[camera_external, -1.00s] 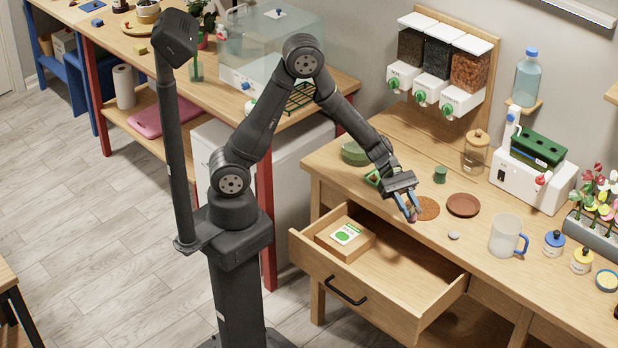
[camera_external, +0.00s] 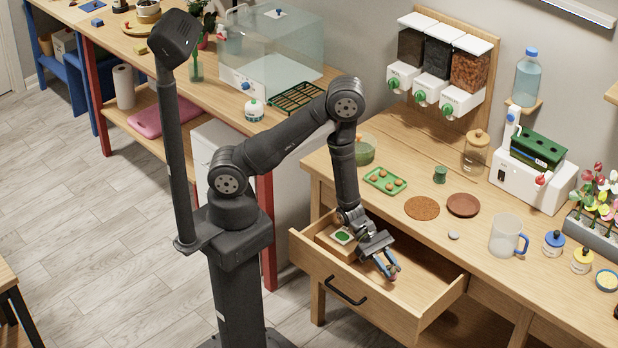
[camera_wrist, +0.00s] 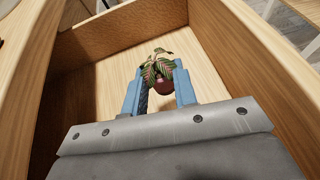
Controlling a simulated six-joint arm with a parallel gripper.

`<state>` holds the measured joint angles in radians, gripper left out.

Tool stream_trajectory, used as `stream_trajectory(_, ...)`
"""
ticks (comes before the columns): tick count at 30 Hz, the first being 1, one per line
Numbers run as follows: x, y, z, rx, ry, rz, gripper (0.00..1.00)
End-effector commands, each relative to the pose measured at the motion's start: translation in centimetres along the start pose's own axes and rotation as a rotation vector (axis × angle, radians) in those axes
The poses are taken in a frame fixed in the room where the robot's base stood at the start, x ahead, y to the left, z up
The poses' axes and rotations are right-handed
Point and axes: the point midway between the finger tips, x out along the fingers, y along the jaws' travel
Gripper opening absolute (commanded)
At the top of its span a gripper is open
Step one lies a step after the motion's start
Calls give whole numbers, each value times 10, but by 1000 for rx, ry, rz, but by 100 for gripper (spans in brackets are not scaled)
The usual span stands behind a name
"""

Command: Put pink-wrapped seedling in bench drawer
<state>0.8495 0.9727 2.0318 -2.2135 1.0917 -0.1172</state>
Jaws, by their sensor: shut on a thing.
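The pink-wrapped seedling (camera_wrist: 171,81) shows in the wrist view, with green and reddish striped leaves over a dark pink wrapped base. My gripper (camera_wrist: 160,88) has its blue fingers shut on it, one on each side. In the external view my gripper (camera_external: 391,272) points down into the open bench drawer (camera_external: 422,309), and the seedling is mostly hidden by the fingers. The drawer's wooden floor and walls surround it in the wrist view. I cannot tell whether the seedling touches the floor.
A box with a green-marked label (camera_external: 342,236) lies in the drawer's left end, partly behind my wrist. The drawer's right part is clear. On the bench above are a green tray (camera_external: 385,181), a cork mat (camera_external: 422,208), a terracotta saucer (camera_external: 463,205) and a mug (camera_external: 505,236).

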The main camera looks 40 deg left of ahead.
Motion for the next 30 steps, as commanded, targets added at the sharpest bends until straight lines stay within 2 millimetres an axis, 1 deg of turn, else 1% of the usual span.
stream_trajectory(1,2,0,-5,-2,1,0,4)
stream_trajectory(7,7,0,-15,-1,-1,0,4)
stream_trajectory(12,15,0,-36,-3,1,0,4)
stream_trajectory(15,18,0,-44,-2,0,0,4)
stream_trajectory(18,20,0,-47,-1,-1,0,4)
stream_trajectory(29,21,0,-50,-1,-1,0,4)
stream_trajectory(30,21,0,-51,-1,-1,0,28)
